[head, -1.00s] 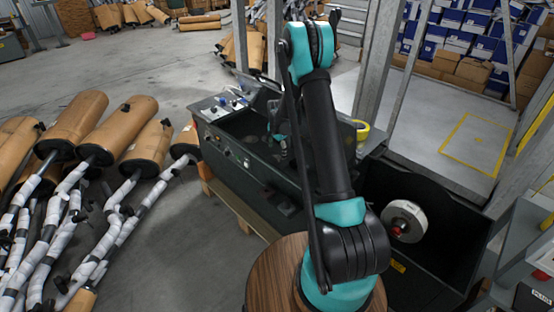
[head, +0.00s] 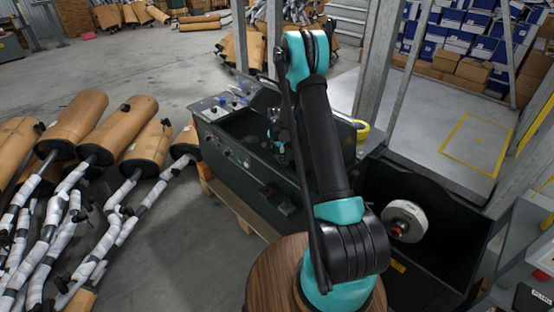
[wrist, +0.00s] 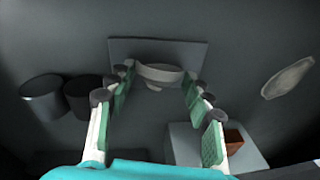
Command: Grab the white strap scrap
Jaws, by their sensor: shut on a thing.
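The white strap scrap (wrist: 160,73) shows in the wrist view as a pale curved strip between the fingertips of my gripper (wrist: 158,82). The green-padded fingers stand well apart, with the strip spanning the gap, and they are shut on it. A dark grey flat plate (wrist: 196,55) lies behind the strip. In the head view my gripper (head: 279,143) is down inside the dark machine bin (head: 240,155), partly hidden, and the strap cannot be made out there.
In the wrist view, a pale oval piece (wrist: 288,78) lies to the right, two dark cylinders (wrist: 42,97) to the left, and a grey block (wrist: 185,143) with a brown piece (wrist: 233,140) close below. In the head view, a yellow tape roll (head: 362,129) sits on the bin's right edge.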

